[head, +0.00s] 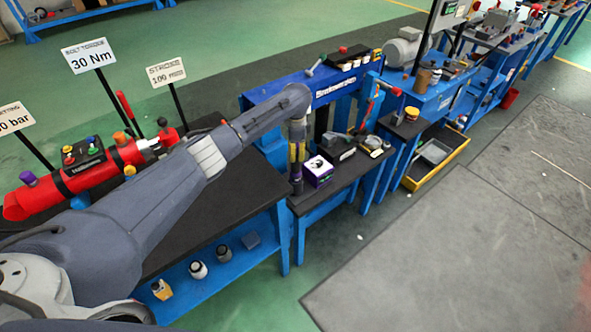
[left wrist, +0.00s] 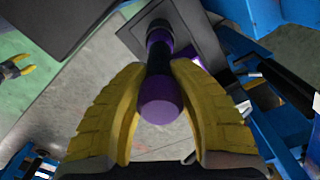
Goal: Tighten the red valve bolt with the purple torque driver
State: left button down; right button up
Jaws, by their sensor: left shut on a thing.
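My left gripper (head: 296,165) points down above the front edge of the small black-topped stand. It is shut on the purple torque driver (left wrist: 160,98); its yellow fingers flank the purple and black handle in the left wrist view. The driver's far end is over a dark square plate, and I cannot tell whether it touches it. A red cylinder (head: 92,178) lies on the bench at the left with several coloured knobs. A small yellow-tipped thing (left wrist: 16,68) may be my right gripper.
A purple and white box (head: 318,171) stands close beside my left gripper. Signs on posts, including one reading 30 Nm (head: 88,56), rise behind the red cylinder. The black bench top (head: 215,215) is mostly clear beneath my left arm.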

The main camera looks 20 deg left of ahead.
pick_arm(q)
jog(key=shift+w+r, duration=0.1)
jog(key=shift+r, duration=0.1)
jog(key=shift+r, duration=5.6)
